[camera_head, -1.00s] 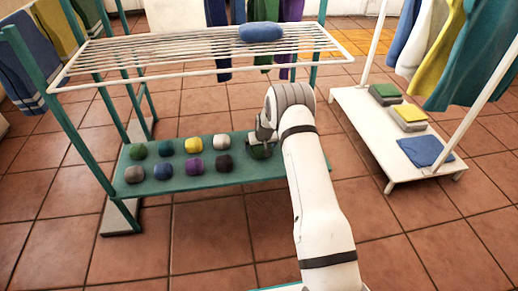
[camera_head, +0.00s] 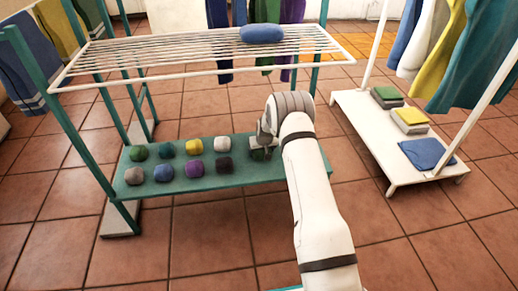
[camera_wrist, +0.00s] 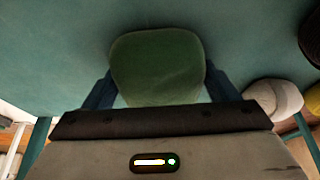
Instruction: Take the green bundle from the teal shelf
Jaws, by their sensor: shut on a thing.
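The green bundle (camera_wrist: 158,68) shows in the wrist view, with the two dark fingers of my gripper (camera_wrist: 158,88) at its left and right sides. My gripper is shut on it. In the head view my gripper (camera_head: 261,150) is at the right part of the low teal shelf (camera_head: 220,180), and my wrist hides most of the bundle. The teal shelf surface (camera_wrist: 55,45) fills the background of the wrist view. I cannot tell whether the bundle touches the shelf or is just clear of it.
Several other bundles lie on the shelf left of my gripper, including a white one (camera_head: 221,142), a black one (camera_head: 224,165) and another green one (camera_head: 139,153). A wire rack (camera_head: 150,60) with a blue bundle (camera_head: 262,33) is above. A white stand (camera_head: 385,140) is right.

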